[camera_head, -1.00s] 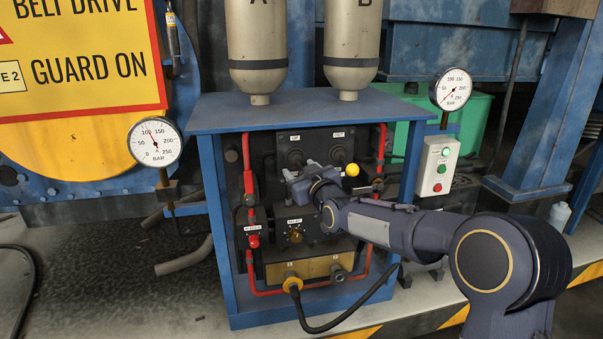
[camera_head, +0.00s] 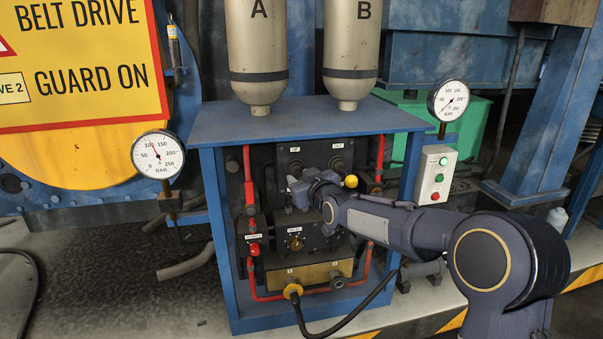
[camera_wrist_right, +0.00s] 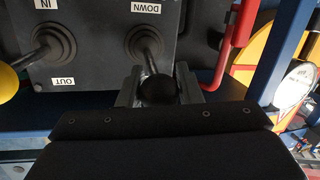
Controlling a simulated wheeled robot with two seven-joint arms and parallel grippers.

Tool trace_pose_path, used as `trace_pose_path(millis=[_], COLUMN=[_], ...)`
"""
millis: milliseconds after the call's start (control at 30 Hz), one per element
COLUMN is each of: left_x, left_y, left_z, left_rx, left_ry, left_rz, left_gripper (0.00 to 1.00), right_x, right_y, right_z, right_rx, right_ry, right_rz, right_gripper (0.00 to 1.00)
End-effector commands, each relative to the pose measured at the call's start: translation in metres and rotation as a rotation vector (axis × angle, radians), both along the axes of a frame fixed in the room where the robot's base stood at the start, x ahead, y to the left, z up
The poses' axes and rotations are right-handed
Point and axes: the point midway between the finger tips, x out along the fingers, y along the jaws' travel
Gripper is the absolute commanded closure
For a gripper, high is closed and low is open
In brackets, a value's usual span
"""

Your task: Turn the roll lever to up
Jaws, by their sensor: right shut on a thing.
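The roll lever is a dark stalk with a black knob (camera_wrist_right: 158,92) on the control panel (camera_head: 318,225). In the right wrist view the knob sits between the two fingers of my right gripper (camera_wrist_right: 159,82), which is shut on it. A DOWN label (camera_wrist_right: 146,8) shows at the stalk's far side there. In the head view my right gripper (camera_head: 298,187) is just below the UP label (camera_head: 295,150) and hides the knob. The lever's exact tilt is hard to tell. My left gripper is not in view.
A second lever with a yellow ball (camera_head: 351,181) stands close to the right of my gripper. Red pipes (camera_head: 248,180) run along both sides of the blue frame (camera_head: 213,225). A black hose (camera_head: 345,322) hangs at the front.

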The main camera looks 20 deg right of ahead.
Motion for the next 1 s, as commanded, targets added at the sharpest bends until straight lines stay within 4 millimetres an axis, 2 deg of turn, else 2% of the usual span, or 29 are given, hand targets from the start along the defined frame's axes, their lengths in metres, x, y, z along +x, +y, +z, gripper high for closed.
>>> trace_pose_path(millis=[67, 467, 800, 1000], left_x=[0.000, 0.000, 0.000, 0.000], left_y=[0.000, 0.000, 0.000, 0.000], left_z=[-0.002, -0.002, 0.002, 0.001], left_rx=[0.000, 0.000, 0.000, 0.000], left_ry=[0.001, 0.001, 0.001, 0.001], left_rz=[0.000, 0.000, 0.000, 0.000], left_gripper=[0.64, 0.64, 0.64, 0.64], right_x=[0.002, 0.002, 0.007, 0.007], right_y=[-0.001, -0.001, -0.002, -0.002], right_z=[0.011, 0.013, 0.028, 0.026], right_rx=[0.001, 0.003, 0.002, 0.002], right_ry=[-0.022, -0.032, -0.034, -0.033], right_rz=[-0.002, -0.003, -0.004, -0.004], right_gripper=[1.00, 1.00, 1.00, 1.00])
